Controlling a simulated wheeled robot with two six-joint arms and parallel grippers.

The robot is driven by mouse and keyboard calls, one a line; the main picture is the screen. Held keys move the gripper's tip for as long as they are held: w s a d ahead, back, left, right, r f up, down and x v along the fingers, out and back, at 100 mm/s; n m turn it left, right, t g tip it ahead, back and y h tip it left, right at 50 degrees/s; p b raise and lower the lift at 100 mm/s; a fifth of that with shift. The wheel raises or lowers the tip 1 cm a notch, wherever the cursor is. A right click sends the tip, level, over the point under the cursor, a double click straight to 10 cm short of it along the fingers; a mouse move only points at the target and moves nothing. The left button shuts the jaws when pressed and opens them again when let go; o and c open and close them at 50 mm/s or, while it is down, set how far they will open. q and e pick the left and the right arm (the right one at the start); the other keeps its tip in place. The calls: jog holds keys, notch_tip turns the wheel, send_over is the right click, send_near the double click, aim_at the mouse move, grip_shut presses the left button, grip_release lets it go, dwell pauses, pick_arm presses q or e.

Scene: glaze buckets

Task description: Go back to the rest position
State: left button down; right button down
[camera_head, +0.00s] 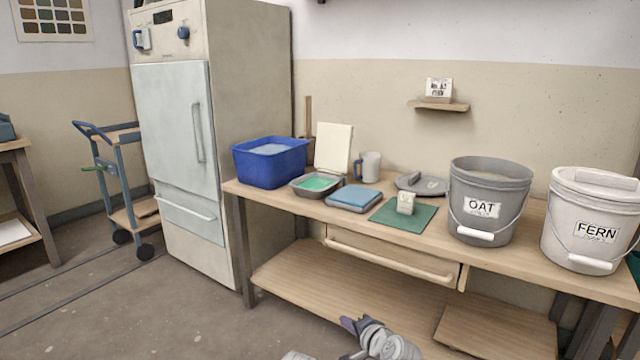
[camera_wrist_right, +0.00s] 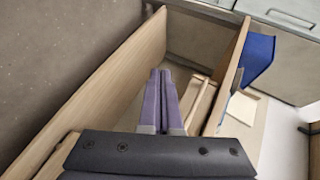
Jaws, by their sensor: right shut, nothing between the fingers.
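My right gripper (camera_head: 352,325) shows at the bottom of the head view, low in front of the workbench (camera_head: 350,285) and over the floor side of its lower shelf. In the right wrist view its two purple fingers (camera_wrist_right: 161,75) lie together, shut and empty. My left gripper is not in view. On the bench top stand the open grey OAT bucket (camera_head: 490,185) and the lidded white FERN bucket (camera_head: 590,210). A grey lid (camera_head: 424,184) lies flat behind the green mat (camera_head: 420,221). No thing touches the right gripper as far as I can see.
A closed drawer (camera_head: 390,257) hangs below the top. A cabinet (camera_head: 180,140) and cart (camera_head: 118,180) stand left; floor is clear there.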

jog(key=s+d+f+n+g+h, duration=0.3)
jog(key=s+d+f+n+g, duration=0.25)
jog(key=s, duration=0.25)
jog(key=s+d+f+n+g+h, duration=0.2)
jog(key=s+d+f+n+g, duration=0.2)
jog(key=s+f+n+g, duration=0.3)
jog(key=s+a+r+n+h+p, duration=0.25)
jog(key=s+a+r+p, duration=0.45)
jog(key=a+r+p, duration=0.45)
notch_tip(320, 180, up, 37)
jog(key=d+y+p, duration=0.1)
jog(key=p, duration=3.6)
jog(key=shift+t, duration=0.35)
